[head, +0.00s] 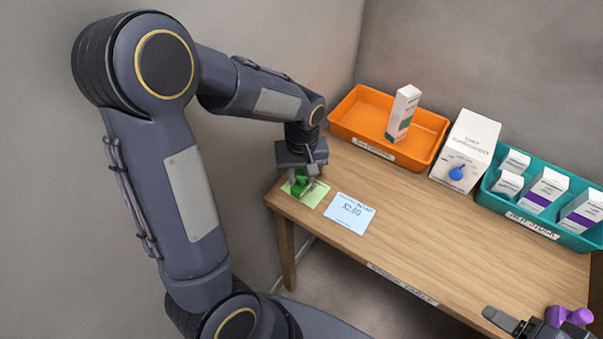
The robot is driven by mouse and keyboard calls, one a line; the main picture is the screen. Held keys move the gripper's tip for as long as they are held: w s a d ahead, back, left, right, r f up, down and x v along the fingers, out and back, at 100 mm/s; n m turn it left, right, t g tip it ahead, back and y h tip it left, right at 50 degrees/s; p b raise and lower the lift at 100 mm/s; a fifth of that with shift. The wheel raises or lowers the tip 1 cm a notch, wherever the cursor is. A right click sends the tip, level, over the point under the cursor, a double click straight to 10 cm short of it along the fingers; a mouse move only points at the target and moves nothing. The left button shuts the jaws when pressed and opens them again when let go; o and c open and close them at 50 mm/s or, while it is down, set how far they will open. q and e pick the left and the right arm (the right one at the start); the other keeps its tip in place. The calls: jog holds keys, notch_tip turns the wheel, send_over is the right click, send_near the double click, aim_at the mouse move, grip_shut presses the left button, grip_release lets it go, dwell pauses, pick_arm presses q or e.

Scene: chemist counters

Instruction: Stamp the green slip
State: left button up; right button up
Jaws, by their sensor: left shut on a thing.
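A green slip (317,194) lies flat on the wooden counter near its left end. My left gripper (303,181) points down over it, shut on a green stamp (300,187). The stamp is at the slip's left part; whether it touches the paper is hard to tell. The gripper hides part of the slip. A light-blue slip (349,213) with printed figures lies just right of the green one. My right gripper (510,323) shows only in part at the bottom right, beside a purple object (570,317); its jaw state is unclear.
An orange tray (350,117) with one upright white-and-green box (403,113) stands at the back. Right of it are a white carton with a blue knob (474,140) and a teal tray (495,200) of several boxes. The counter's middle (440,230) is clear.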

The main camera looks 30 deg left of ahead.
pick_arm(q)
jog(key=shift+f+b, duration=0.45)
jog(key=shift+f, duration=0.15)
dwell(1.3)
jog(key=shift+r, duration=0.1)
notch_tip(320, 180, up, 7)
jog(key=p, duration=0.6)
